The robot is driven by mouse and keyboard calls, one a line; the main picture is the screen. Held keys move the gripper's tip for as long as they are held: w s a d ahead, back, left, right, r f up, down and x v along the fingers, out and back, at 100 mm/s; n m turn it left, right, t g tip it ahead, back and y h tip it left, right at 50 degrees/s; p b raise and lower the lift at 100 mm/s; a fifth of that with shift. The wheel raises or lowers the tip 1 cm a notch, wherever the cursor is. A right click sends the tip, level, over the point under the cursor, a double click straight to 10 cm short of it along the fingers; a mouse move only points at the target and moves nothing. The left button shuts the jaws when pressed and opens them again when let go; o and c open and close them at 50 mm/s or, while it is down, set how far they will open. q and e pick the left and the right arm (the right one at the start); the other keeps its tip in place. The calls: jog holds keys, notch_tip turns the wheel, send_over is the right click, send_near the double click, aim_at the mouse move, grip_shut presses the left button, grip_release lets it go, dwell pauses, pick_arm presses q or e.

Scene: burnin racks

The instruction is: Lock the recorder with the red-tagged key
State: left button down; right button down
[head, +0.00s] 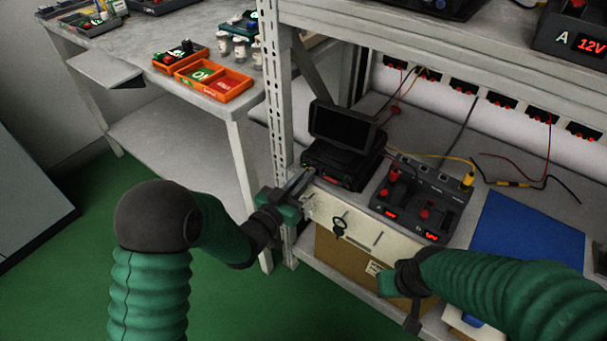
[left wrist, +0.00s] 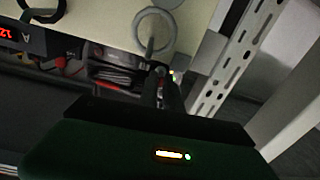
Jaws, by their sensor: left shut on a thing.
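A black unit with a raised dark screen (head: 343,128), which looks like the recorder, stands on the rack shelf. My left gripper (head: 303,182) is at the shelf's front edge, just left of and in front of it. In the left wrist view its fingers (left wrist: 162,82) are shut at the stem of a grey ring-headed key (left wrist: 155,30), seen against the cream panel. A dark ring-headed key (head: 339,228) hangs on the panel to the right. I can make out no red tag on either. My right gripper (head: 405,300) is low in front of the shelf; its fingers are unclear.
A black module with red displays (head: 425,195) and a blue mat (head: 527,230) lie right of the screen unit. A rack upright (head: 277,90) stands close to my left gripper. Orange trays (head: 213,82) sit on the left table. A cardboard box (head: 345,262) is below the panel.

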pick_arm(q)
jog(key=shift+a+f+n+p, duration=0.15)
jog(key=shift+n+p, duration=0.95)
jog(key=shift+n, duration=0.85)
jog(key=shift+a+f+n+p, duration=0.1)
jog(key=shift+n+p, duration=0.95)
jog(key=shift+n, duration=0.9)
jog(key=c, duration=1.9)
grip_release()
jog(key=p+v, duration=0.3)
jog(key=v, duration=1.3)
jog(key=shift+s+a, duration=0.15)
jog(key=shift+s, duration=0.2)
jog(key=shift+w+f+p, duration=0.1)
jog(key=shift+p, duration=0.2)
